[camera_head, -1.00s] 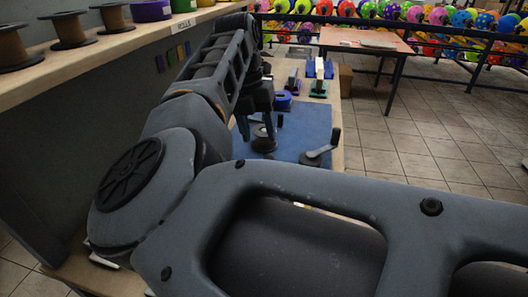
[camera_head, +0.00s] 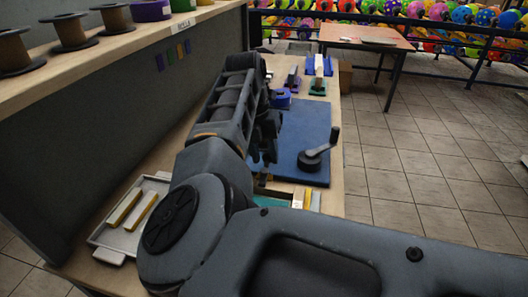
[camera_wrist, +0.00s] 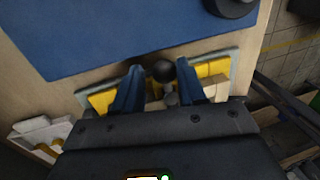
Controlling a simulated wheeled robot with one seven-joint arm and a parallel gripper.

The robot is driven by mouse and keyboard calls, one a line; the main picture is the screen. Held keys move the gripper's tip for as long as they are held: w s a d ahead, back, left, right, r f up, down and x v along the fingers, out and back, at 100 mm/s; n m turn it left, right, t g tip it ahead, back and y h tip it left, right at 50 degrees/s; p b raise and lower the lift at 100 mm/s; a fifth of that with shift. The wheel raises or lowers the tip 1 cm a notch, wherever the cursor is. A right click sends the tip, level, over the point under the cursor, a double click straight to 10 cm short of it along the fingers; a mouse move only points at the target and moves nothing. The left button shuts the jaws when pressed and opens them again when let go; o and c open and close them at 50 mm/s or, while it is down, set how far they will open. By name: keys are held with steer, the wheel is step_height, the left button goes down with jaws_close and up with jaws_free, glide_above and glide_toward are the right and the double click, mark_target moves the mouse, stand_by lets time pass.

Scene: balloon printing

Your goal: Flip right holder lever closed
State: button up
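The right holder (camera_head: 310,161) is a dark round disc at the right edge of the blue mat (camera_head: 296,124). Its lever arm (camera_head: 324,147) points up and right to a black knob (camera_head: 335,134). In the wrist view, a dark round base (camera_wrist: 232,5), likely this holder, is cut off at the top right. My gripper (camera_head: 265,157) is low over the mat's near part, left of the right holder. In the wrist view, my gripper (camera_wrist: 157,88) has its fingers apart. A black ball (camera_wrist: 163,70) on a grey stalk shows between them; I cannot tell which part it belongs to.
A white tray (camera_head: 100,240) with yellow bars lies at the near left. A box with yellow pieces (camera_wrist: 213,69) lies by the mat's near edge. A blue roll (camera_head: 281,98) stands behind the mat. A wall and shelf (camera_head: 85,48) border the left; open floor lies right.

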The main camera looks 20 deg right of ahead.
jaws_close()
steer(key=shift+s+d+m+b, duration=0.15)
steer(key=shift+m+b, duration=0.15)
steer(key=shift+m, duration=0.25)
steer(key=shift+s+d+m+b, duration=0.15)
steer(key=shift+m+b, duration=0.15)
steer(key=shift+m, duration=0.25)
steer(key=shift+w, duration=0.1)
steer(key=shift+o, duration=1.7)
jaws_free()
step_height(320, 180, up, 8)
steer(key=w+b, duration=0.1)
steer(key=shift+a+f, duration=0.2)
steer(key=shift+a, duration=0.25)
